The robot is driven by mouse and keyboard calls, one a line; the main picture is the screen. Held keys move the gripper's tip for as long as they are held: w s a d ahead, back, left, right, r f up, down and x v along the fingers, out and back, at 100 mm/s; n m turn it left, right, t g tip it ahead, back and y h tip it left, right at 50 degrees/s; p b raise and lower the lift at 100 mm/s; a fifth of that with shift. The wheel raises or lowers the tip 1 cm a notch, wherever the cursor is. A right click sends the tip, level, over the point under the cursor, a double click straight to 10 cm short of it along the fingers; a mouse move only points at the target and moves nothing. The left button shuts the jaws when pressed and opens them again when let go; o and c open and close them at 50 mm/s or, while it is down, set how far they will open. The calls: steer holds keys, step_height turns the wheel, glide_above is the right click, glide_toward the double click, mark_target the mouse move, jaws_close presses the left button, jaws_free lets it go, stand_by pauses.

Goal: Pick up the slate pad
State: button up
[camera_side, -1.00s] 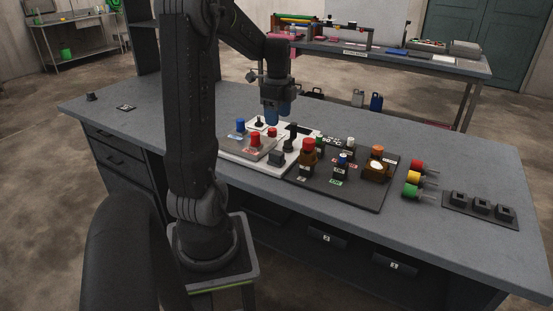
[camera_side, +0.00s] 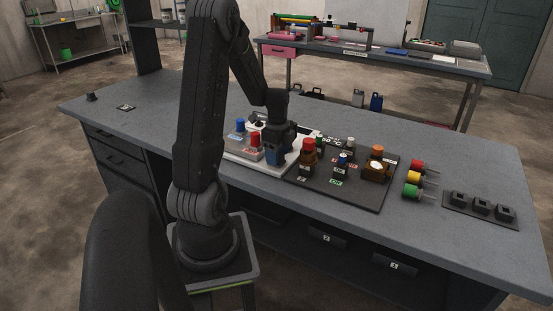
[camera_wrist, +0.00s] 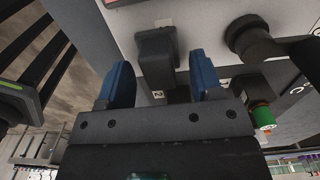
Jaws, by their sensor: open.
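The slate pad, which I take to be a dark grey block (camera_wrist: 157,52) on the pale panel, is in the wrist view between and just ahead of my two blue fingertips. My gripper (camera_wrist: 161,72) is open, one finger on each side, and I see no contact. In the side view my gripper (camera_side: 274,153) is low over the right part of the white panel (camera_side: 238,158). There its fingers and body hide the block.
Red and blue knobs (camera_side: 254,140) stand close left of my gripper. A black-handled control (camera_wrist: 250,38) stands right of the block. A dark board (camera_side: 340,188) with several buttons is to the right.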

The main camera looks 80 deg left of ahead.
steer(key=shift+f, duration=0.45)
steer(key=c, duration=0.8)
steer(key=shift+r, duration=0.1)
step_height(320, 180, up, 10)
steer(key=shift+f, duration=0.1)
